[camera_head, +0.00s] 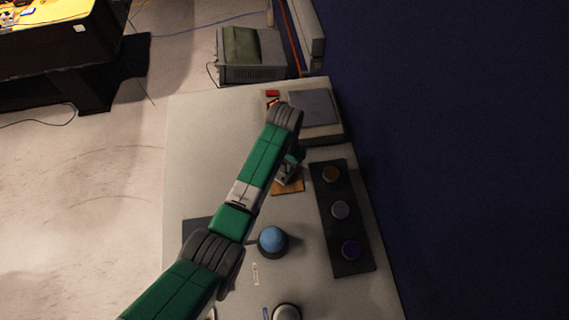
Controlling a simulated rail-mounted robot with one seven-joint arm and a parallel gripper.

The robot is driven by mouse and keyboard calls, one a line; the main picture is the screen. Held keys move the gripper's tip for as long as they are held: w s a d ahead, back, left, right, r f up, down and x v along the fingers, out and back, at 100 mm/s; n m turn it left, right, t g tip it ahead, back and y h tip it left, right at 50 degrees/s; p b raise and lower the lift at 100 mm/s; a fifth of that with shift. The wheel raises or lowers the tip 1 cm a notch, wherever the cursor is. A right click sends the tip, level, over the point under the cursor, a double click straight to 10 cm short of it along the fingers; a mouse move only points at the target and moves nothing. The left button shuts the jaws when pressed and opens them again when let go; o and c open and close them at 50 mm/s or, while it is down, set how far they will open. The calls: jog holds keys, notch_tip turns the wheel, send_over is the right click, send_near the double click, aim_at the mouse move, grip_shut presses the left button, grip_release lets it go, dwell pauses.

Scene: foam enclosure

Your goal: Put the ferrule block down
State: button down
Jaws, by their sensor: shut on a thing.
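My gripper (285,174) points down near the middle of the bench, at the far end of my green arm. It is small in view and partly covered by the arm. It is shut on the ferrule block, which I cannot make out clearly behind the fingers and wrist. An orange-brown square pad (290,187) lies under and beside the gripper. I cannot tell whether the held block touches the pad.
A black strip (355,263) with three round knobs lies to the right. A blue dome (272,238) stands nearer, beside my arm. A grey-topped box (315,107) and a small red item (272,93) are at the bench's far end.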

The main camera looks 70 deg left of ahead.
jog(key=shift+f, duration=0.5)
jog(key=shift+f, duration=0.15)
jog(key=c, duration=1.2)
grip_release()
jog(key=shift+o, duration=0.2)
notch_tip(320, 180, up, 12)
jog(key=p, duration=0.1)
